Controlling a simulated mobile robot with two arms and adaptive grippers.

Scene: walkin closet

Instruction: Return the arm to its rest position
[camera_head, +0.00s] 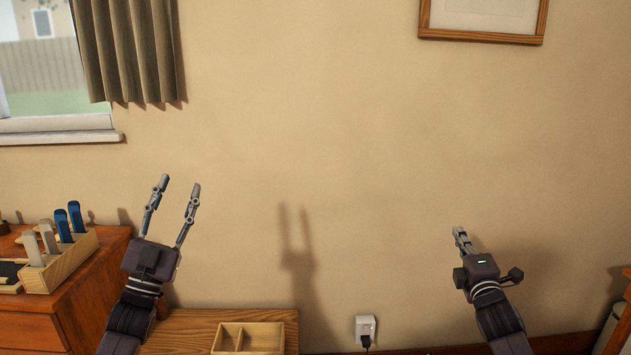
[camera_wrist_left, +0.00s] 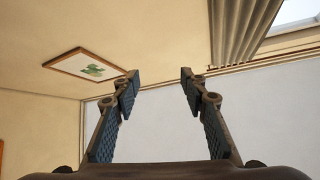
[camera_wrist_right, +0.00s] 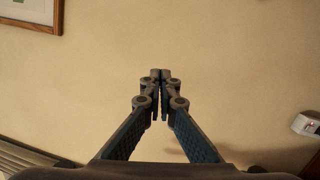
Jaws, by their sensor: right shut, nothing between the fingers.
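My left gripper (camera_head: 178,192) is raised at the left in the head view, in front of the wall and pointing up. Its fingers are spread wide and empty, as the left wrist view also shows (camera_wrist_left: 160,75). My right gripper (camera_head: 459,231) is raised at the right in the head view, also in front of the wall. In the right wrist view its fingertips (camera_wrist_right: 160,73) meet, with nothing between them. Neither gripper touches anything that I can see.
A wooden dresser (camera_head: 60,299) stands at the left with a wooden organizer (camera_head: 68,264) holding several upright items. A low wooden surface with a divided box (camera_head: 248,334) is between my arms. A wall socket (camera_head: 365,326) has a plug. The wall (camera_head: 330,130) is bare between the curtain (camera_head: 128,50) and picture frame (camera_head: 482,37).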

